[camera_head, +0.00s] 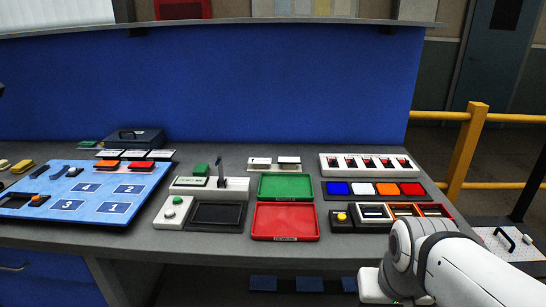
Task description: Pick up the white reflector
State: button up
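My white arm (450,265) shows at the lower right, in front of the bench edge. My gripper's fingers are not visible, so whether it is open or shut does not show.
A white rack (370,173) stands behind the squares. A yellow-button box (341,219) with framed slots stands in front. Green (286,187) and red (285,221) trays lie to the left. A blue panel (210,85) closes the back. Yellow rails (465,150) stand at right.

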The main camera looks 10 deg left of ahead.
aim_at(281, 160)
jog(key=u, duration=0.05)
jog(key=i, duration=1)
jog(key=u, duration=0.05)
